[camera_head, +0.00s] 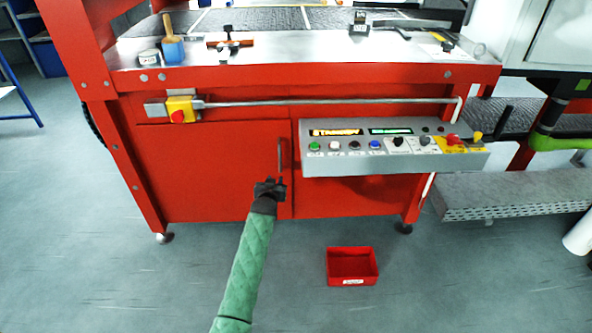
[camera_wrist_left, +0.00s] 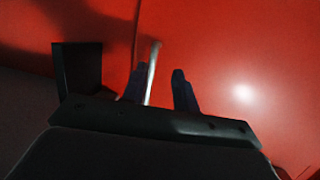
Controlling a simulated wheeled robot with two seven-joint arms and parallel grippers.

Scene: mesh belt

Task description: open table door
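The red table door (camera_head: 205,165) is a flat panel in the front of the red machine table, and it looks shut. Its thin grey upright handle (camera_head: 280,152) is near the panel's right edge. My left gripper (camera_head: 270,185) is at the handle's lower end. In the left wrist view, my left gripper's fingers (camera_wrist_left: 160,88) stand apart, with the handle (camera_wrist_left: 152,68) between them, closer to the left finger. Whether that finger touches it I cannot tell. The gripper hides the handle's lower part in the head view. My right gripper is not in view.
A grey control panel (camera_head: 390,160) with buttons juts out just right of the handle. A horizontal bar (camera_head: 330,103) runs above the door from a yellow-red switch (camera_head: 180,110). A red bin (camera_head: 351,266) sits on the floor at right. The floor left of my arm is clear.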

